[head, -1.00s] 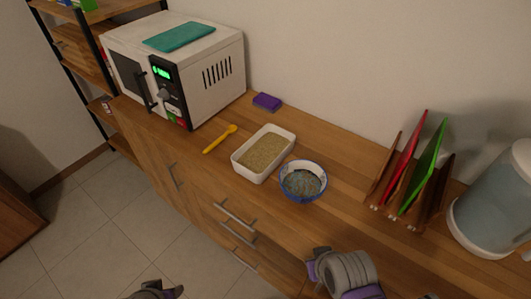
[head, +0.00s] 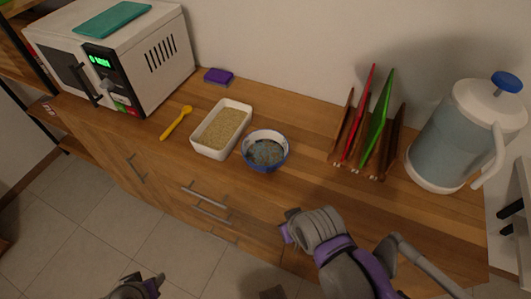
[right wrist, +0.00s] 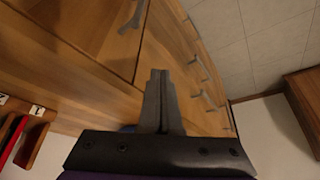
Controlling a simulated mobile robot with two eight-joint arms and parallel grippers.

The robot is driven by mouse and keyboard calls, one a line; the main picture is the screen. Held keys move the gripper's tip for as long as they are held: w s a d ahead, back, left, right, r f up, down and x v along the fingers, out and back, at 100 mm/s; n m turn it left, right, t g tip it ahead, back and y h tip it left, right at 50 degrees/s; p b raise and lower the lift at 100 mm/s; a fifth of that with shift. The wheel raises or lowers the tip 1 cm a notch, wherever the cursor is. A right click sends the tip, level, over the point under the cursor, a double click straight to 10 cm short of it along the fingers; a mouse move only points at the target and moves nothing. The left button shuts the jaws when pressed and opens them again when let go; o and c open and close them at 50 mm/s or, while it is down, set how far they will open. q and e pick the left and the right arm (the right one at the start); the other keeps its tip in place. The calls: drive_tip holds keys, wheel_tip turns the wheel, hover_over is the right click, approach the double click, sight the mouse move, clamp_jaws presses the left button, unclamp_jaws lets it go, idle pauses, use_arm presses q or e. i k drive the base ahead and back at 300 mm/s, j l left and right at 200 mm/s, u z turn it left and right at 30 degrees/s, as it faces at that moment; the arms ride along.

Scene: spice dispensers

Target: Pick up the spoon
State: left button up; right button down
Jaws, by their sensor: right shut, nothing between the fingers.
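A yellow spoon (head: 176,122) lies on the wooden counter between the microwave and a white dish. My right gripper shows in the right wrist view (right wrist: 160,76) with its fingers together and nothing between them. In the head view my right arm is at the lower middle, in front of the counter, well to the right of the spoon; its fingertips are hard to make out. My left gripper (head: 150,285) is at the bottom edge, low over the floor, far below the spoon. Its fingers are too small and dark to read.
A white dish of grain (head: 221,129) and a blue-rimmed bowl (head: 265,150) stand right of the spoon. A white microwave (head: 150,48) is at left, with a purple sponge (head: 218,76) behind. A rack with red and green boards (head: 375,120) and a jug (head: 455,135) stand right.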

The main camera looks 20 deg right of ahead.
sight(186, 111)
drive_tip(key=i+j, duration=0.3)
drive_tip(key=i+j+z, duration=0.1)
drive_tip(key=i+j, duration=0.15)
drive_tip(key=j, duration=0.3)
drive_tip(key=i+j, duration=0.25)
drive_tip(key=j, duration=0.15)
